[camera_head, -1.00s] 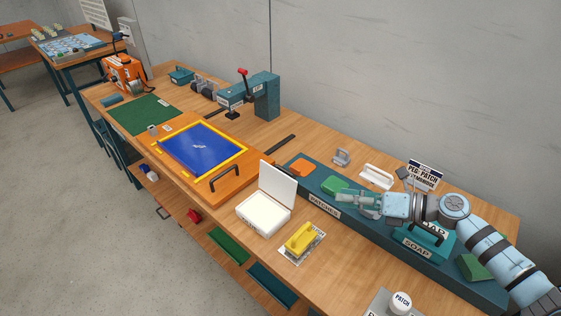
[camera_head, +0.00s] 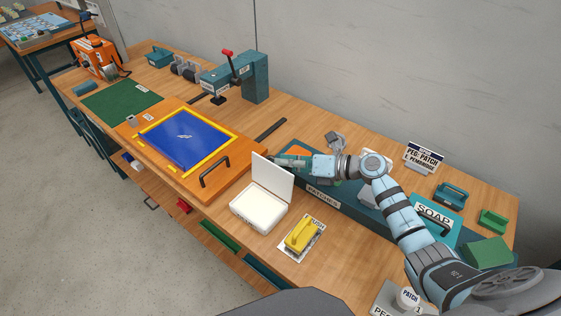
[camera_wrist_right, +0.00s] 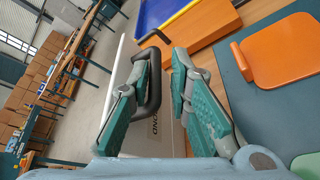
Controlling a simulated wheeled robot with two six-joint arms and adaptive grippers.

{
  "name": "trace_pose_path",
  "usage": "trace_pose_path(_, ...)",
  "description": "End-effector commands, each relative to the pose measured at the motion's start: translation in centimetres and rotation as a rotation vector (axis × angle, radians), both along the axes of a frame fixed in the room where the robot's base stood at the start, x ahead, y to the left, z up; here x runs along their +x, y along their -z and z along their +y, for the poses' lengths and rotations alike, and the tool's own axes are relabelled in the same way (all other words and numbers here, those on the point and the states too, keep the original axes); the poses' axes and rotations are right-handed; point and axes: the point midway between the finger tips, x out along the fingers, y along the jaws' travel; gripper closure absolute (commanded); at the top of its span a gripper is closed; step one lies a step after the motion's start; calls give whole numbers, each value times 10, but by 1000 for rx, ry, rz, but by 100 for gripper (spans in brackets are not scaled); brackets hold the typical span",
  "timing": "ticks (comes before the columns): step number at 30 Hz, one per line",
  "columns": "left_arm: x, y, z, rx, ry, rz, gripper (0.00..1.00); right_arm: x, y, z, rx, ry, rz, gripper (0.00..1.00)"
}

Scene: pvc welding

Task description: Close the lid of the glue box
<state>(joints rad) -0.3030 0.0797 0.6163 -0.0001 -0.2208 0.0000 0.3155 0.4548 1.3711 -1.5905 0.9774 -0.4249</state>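The white glue box (camera_head: 258,213) stands on the bench with its lid (camera_head: 272,178) open, raised steeply at its far side. My right gripper (camera_head: 278,162) is close behind the lid's upper right edge, pointing left; I cannot tell whether it touches. In the right wrist view the right gripper (camera_wrist_right: 163,58) has its two teal fingers apart with nothing held. A pale panel (camera_wrist_right: 168,130) with partly hidden lettering shows beyond the fingers, apparently the lid's back. My left gripper is not in view.
An orange press with a blue screen (camera_head: 186,140) and black handle (camera_head: 215,172) is left of the box. A yellow-handled brush (camera_head: 302,235) is to its right. The teal patches tray (camera_head: 322,193) lies under my right arm, with an orange patch (camera_wrist_right: 282,53).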

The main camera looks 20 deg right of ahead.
Motion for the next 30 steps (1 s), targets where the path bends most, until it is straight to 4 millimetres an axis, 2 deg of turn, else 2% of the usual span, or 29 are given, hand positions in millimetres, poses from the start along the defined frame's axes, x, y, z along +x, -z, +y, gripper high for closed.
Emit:
trace_pose_path(6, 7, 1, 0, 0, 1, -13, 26, 12, 6, 12, -1, 1, 1, 82)
trace_pose_path(14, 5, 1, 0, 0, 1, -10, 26, 13, 6, 13, -1, 1, 1, 82)
trace_pose_path(17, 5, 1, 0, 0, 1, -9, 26, 13, 6, 13, -1, 1, 1, 98)
trace_pose_path(18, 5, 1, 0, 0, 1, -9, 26, 13, 6, 13, -1, 1, 1, 100)
trace_pose_path(30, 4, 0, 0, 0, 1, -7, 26, 12, 5, 13, -7, 2, -4, 100)
